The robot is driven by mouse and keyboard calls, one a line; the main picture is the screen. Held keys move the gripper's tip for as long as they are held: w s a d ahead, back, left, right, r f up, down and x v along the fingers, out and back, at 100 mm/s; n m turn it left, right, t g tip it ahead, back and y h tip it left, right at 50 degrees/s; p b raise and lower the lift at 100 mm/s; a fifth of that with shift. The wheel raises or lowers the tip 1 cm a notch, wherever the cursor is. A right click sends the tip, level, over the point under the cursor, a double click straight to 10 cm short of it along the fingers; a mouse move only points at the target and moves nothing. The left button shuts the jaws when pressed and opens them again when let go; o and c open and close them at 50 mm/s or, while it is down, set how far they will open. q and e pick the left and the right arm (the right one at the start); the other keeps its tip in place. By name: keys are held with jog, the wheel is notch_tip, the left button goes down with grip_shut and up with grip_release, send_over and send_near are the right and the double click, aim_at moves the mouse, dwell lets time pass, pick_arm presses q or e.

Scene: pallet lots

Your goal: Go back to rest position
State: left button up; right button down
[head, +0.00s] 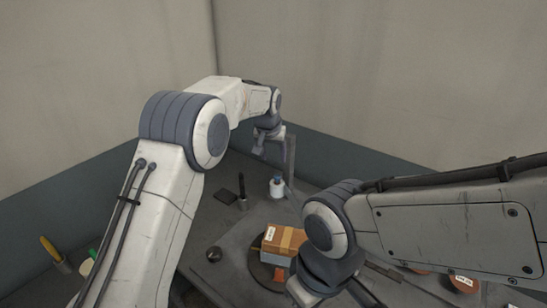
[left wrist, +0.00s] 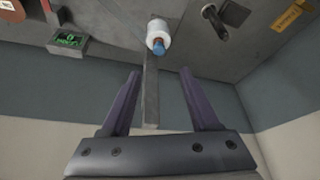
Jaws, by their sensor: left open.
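My left gripper (head: 264,145) is raised near the back corner of the room, at the end of my left arm. In the left wrist view its two fingers (left wrist: 158,75) are spread apart with nothing held between them. A grey upright post (head: 290,155) stands close beside the gripper; in the left wrist view the post (left wrist: 151,95) shows behind the gap between the fingers. My right arm comes in from the right and bends down at the middle; its gripper is not visible.
Walls close in behind.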

pick_arm(q)
jog(key=s+d+r+m+g, duration=0.1)
jog(key=s+r+m+g, duration=0.1)
jog(key=s, duration=1.4)
jog(key=s+d+r+m+g, duration=0.1)
jog(key=s+r, duration=0.1)
jog(key=s, duration=1.3)
jog(key=s+a+f, duration=0.2)
jog(key=s+a, duration=0.1)
jog(key=s, duration=0.4)
jog(key=s+a+f+m+g, duration=0.1)
jog(key=s+a, duration=0.2)
jog(key=s, duration=0.5)
jog(key=shift+a+f+m, duration=0.15)
jog(key=shift+f+m, duration=0.15)
jog(key=shift+f, duration=0.1)
